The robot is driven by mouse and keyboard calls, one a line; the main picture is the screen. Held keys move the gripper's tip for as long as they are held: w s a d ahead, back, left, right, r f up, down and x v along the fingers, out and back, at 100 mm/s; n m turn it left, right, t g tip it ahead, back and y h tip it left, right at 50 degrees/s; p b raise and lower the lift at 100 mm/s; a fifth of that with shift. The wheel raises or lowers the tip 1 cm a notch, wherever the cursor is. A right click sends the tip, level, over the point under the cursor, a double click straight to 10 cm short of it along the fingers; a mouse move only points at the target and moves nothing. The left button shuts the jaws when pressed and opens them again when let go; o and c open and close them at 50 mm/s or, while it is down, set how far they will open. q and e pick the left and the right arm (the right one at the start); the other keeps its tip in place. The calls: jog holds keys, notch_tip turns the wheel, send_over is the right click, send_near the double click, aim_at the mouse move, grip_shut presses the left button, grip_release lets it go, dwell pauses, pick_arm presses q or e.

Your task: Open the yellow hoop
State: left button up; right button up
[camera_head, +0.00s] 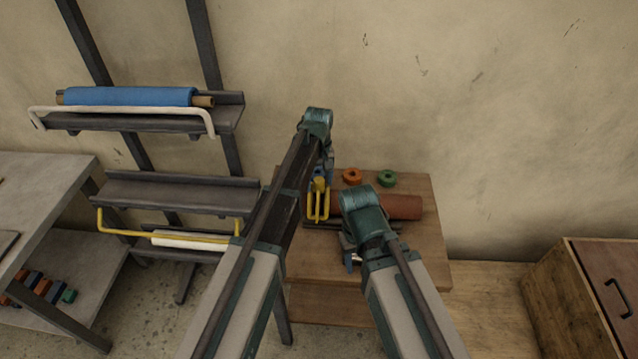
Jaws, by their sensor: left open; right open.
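The yellow hoop (170,235) is a thin bent bar on the lower part of the dark rack at the left. Its long bar runs low across the front of the rack, and its sides rise at both ends. A white roll (190,241) lies close by the bar's right half. My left gripper (319,181) is open above the wooden table, well to the right of the hoop and partly hidden by its own arm. My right gripper (352,262) is open, low over the table front, mostly hidden by its wrist. Neither touches the hoop.
Above the bare rack shelf (180,191), a blue roll (130,96) lies behind a white hoop (125,111). The wooden table (425,240) bears a red-brown roll (402,207), orange ring (352,176), green ring (387,178) and yellow two-pronged tool (318,207). A grey bench (45,190) stands left.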

pick_arm(q)
grip_shut()
dwell(1.3)
